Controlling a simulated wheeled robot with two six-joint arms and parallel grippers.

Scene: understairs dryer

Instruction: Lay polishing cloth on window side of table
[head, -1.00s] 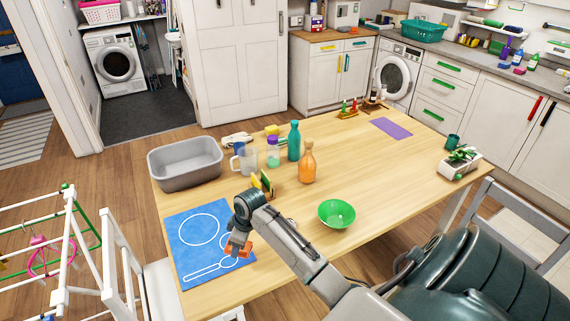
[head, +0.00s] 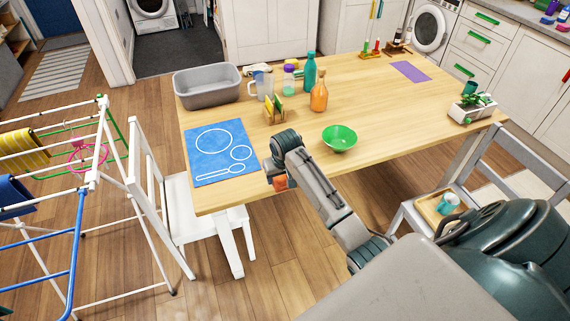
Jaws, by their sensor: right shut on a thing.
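My right gripper (head: 277,174) is at the front edge of the wooden table (head: 385,130), just right of the blue mat. It is shut on a small orange-red thing (head: 280,184), largely hidden by the gripper. It may be the polishing cloth, but I cannot tell for sure. A flat purple cloth or mat (head: 410,71) lies at the far right part of the table. My left gripper is not in view. No window shows.
The blue mat (head: 207,167) with white outlines lies at the table's left end. A grey basin (head: 207,91), a teal bottle (head: 310,72), an orange bottle (head: 319,98), a green bowl (head: 339,138) and a planter (head: 471,108) stand on the table. The middle right is bare.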

